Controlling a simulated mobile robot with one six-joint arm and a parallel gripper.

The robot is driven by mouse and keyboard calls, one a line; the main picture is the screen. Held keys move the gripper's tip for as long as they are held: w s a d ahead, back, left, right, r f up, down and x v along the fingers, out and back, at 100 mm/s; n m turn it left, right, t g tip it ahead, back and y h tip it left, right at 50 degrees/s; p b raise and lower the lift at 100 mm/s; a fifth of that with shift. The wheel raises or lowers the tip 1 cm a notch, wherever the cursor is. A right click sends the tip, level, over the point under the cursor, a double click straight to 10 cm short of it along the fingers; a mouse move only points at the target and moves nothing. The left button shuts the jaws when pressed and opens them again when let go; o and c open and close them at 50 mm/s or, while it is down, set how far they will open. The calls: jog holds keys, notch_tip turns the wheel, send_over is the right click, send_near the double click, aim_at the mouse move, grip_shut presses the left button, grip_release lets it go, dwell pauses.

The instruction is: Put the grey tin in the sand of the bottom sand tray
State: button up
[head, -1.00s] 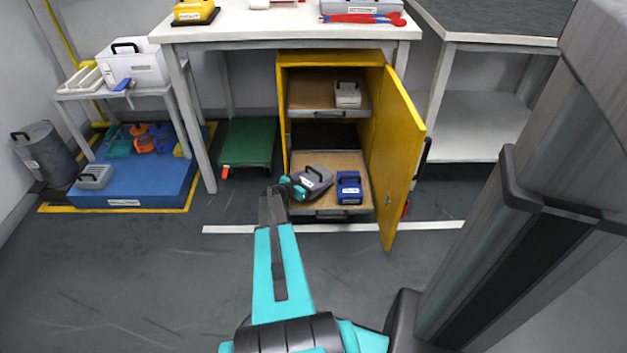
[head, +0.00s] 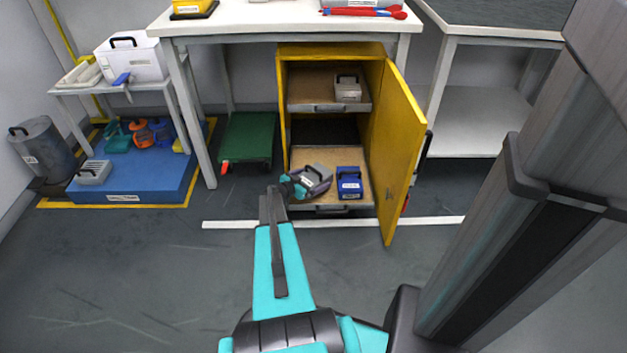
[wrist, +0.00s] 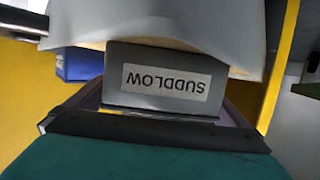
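The yellow cabinet holds an upper tray (head: 310,105) and a pulled-out bottom sand tray (head: 330,209) with a tan sand surface. The grey tin (head: 318,172), with a dark handle, is at the left of the bottom tray. My gripper (head: 308,186), teal with purplish fingers, reaches it from the front left. In the wrist view the tin (wrist: 160,78) shows an upside-down label, SUDDLOW, with a purple finger close on each side; my gripper (wrist: 165,112) looks shut on it. Whether its base touches the sand is hidden.
A blue tin (head: 349,184) stands just right of the grey tin. A lighter grey tin (head: 347,88) sits in the upper tray above. The open yellow door (head: 400,150) bounds the right side. A green trolley (head: 247,138) stands left of the cabinet.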

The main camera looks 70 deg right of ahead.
jog(key=shift+r, duration=0.1)
jog(key=shift+w+a+r+p, duration=0.2)
jog(key=shift+a+p, duration=0.1)
jog(key=shift+a, duration=0.25)
jog(key=p+v, duration=0.1)
jog(key=v, duration=0.8)
jog(key=shift+w+a+r+p, duration=0.1)
jog(key=shift+a+p, duration=0.2)
jog(key=shift+p, duration=0.05)
jog(key=shift+w+a+r, duration=0.1)
jog(key=shift+w+a, duration=0.15)
jog(key=shift+a, duration=0.2)
